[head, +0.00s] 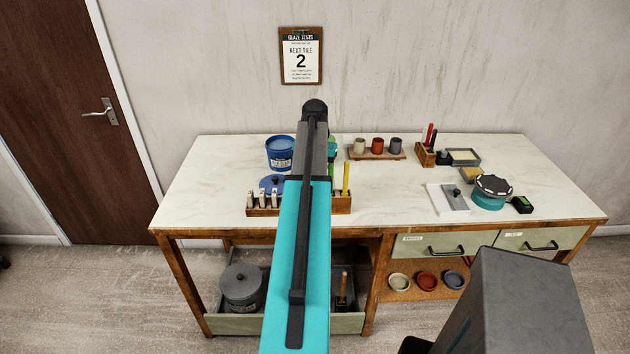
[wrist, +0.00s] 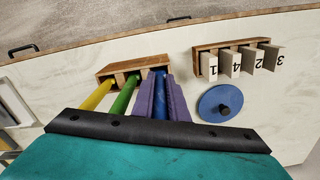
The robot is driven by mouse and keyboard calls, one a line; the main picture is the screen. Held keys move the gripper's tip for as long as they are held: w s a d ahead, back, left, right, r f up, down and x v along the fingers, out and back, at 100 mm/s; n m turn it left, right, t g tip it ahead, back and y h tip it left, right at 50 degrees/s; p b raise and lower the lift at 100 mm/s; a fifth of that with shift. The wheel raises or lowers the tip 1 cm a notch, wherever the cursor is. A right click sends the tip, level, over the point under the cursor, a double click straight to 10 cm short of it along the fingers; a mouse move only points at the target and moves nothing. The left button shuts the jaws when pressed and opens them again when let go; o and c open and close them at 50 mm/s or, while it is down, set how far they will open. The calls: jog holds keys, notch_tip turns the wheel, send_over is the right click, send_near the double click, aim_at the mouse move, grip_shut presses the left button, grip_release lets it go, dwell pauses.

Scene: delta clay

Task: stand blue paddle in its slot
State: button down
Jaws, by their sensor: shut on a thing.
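In the wrist view my gripper (wrist: 162,103) has purple fingers shut on the blue paddle (wrist: 160,78), which shows as a blue strip between them. The paddle's far end meets the right end of the wooden rack (wrist: 118,68); how deep it sits in the slot I cannot tell. The green paddle (wrist: 124,97) and yellow paddle (wrist: 96,96) stand in the same rack to the left. In the head view my arm hides my gripper and the blue paddle; the rack's right end (head: 341,205) and the yellow paddle (head: 346,177) show beside it.
A wooden holder with numbered tiles (wrist: 208,66) stands right of the rack in the wrist view, with a blue lid (wrist: 221,103) near it. A blue tub (head: 281,152) and a tray of three cups (head: 377,154) stand farther back. The tabletop's left part is clear.

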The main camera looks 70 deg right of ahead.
jog(key=shift+f, duration=0.45)
dwell(0.8)
jog(key=c, duration=1.7)
grip_release()
jog(key=shift+o, duration=0.2)
jog(key=shift+r, duration=0.15)
notch_tip(320, 180, up, 7)
jog(key=p, duration=0.4)
jog(key=shift+p, duration=0.3)
